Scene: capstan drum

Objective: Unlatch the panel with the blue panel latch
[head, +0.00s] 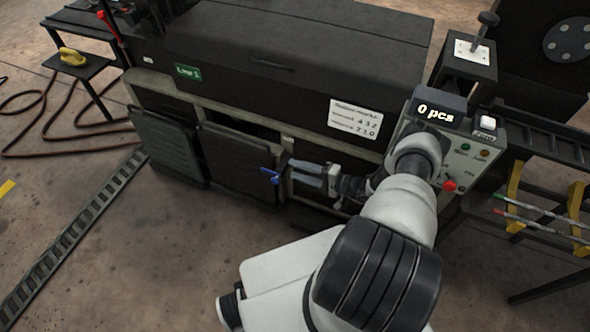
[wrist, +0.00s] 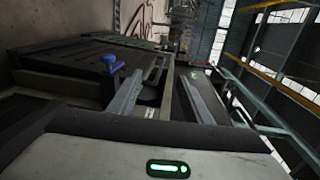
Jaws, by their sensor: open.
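The blue panel latch (head: 269,174) sits at the right edge of a dark louvred panel (head: 236,160) on the front of the machine. In the wrist view the blue latch (wrist: 113,63) shows up and to the left of the fingers. My gripper (head: 298,174) is just right of the latch in the head view, with its fingers pointing left toward it. In the wrist view the gripper (wrist: 158,90) is open, with a gap between its two grey fingers and nothing held. The fingers look apart from the latch; the exact distance is unclear.
Another louvred panel (head: 165,147) is to the left. A control box with a "0 pcs" display (head: 435,112) and a red button (head: 449,185) stands right of my gripper. A slotted rail (head: 75,235) lies on the floor at left.

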